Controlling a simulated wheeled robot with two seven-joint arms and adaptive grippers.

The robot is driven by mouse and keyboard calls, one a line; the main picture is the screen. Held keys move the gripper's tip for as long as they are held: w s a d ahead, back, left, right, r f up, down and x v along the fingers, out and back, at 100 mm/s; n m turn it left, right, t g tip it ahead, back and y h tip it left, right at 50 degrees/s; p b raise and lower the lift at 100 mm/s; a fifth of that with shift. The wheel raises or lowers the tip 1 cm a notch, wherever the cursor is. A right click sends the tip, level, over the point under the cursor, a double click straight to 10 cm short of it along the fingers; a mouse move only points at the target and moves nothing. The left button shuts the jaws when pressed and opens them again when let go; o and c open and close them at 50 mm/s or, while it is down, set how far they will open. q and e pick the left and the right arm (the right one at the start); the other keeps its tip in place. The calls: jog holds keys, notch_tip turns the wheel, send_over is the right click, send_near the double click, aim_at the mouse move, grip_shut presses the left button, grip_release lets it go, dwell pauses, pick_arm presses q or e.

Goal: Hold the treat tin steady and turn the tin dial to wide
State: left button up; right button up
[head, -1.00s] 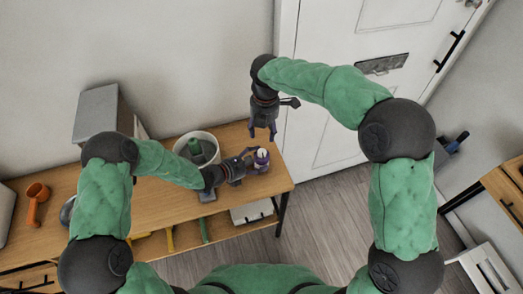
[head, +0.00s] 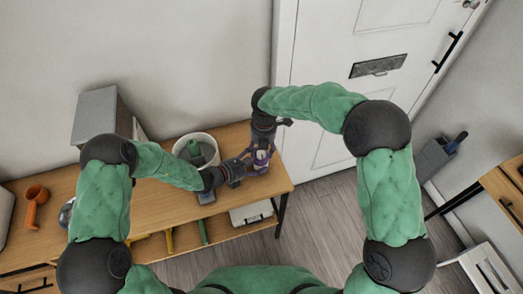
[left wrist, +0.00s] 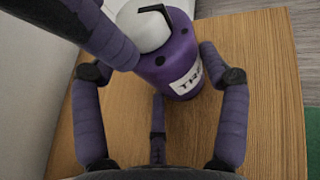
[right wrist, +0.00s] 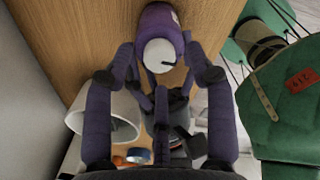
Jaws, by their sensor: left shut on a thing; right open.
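The purple treat tin (head: 261,167) stands upright near the right end of the wooden table. In the left wrist view the tin (left wrist: 180,55) shows a white label and a white dial (left wrist: 143,27) with a black pointer on top. My left gripper (head: 246,166) is shut on the tin from its left side. My right gripper (head: 262,147) is above the tin, pointing down. In the right wrist view its open fingers (right wrist: 158,55) are on either side of the white dial (right wrist: 159,55); I cannot tell whether they touch it. One purple finger partly covers the tin in the left wrist view.
A white bucket (head: 211,142) with a green item stands left of the tin on the table (head: 150,207). The white door (head: 312,125) is behind on the right.

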jog(key=shift+f, duration=0.8)
jog(key=shift+c, duration=0.3)
grip_shut()
jog(key=shift+m, duration=0.4)
jog(key=m, duration=0.3)
jog(key=shift+m, duration=2.6)
